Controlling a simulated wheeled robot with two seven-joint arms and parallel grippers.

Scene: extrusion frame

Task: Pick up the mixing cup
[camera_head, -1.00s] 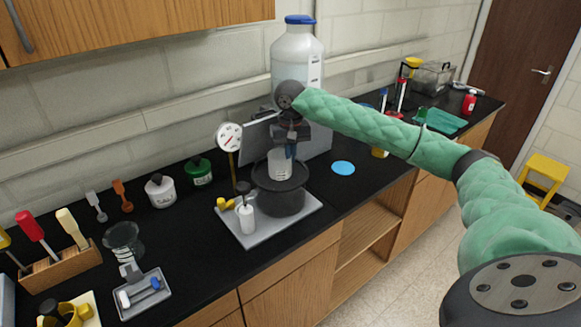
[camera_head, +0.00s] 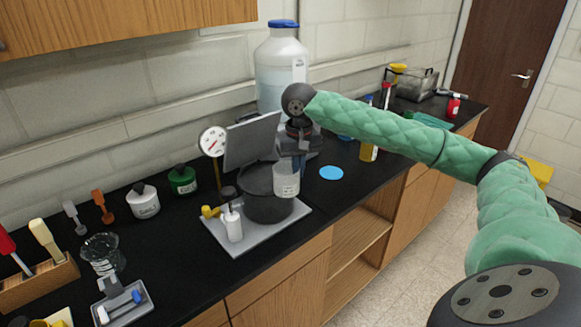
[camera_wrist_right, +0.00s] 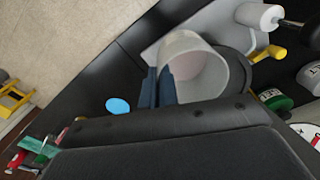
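The mixing cup (camera_head: 287,182) is a pale, translucent cup. It hangs at the right side of the dark round pot (camera_head: 262,205), in front of it in the head view. My right gripper (camera_head: 301,160) points down at the cup's right rim. In the right wrist view its two dark blue fingers (camera_wrist_right: 159,87) are close together at the wall of the cup (camera_wrist_right: 212,75), shut on it. The cup's open mouth faces the wrist camera and it looks empty. My left gripper is not in view.
The pot sits on a grey base plate (camera_head: 240,246) with a white bottle (camera_head: 233,226). A dial gauge (camera_head: 212,142) and grey panel (camera_head: 252,140) stand behind. A large jug (camera_head: 281,75) is at the wall. A blue disc (camera_head: 331,173) lies on clear black counter to the right.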

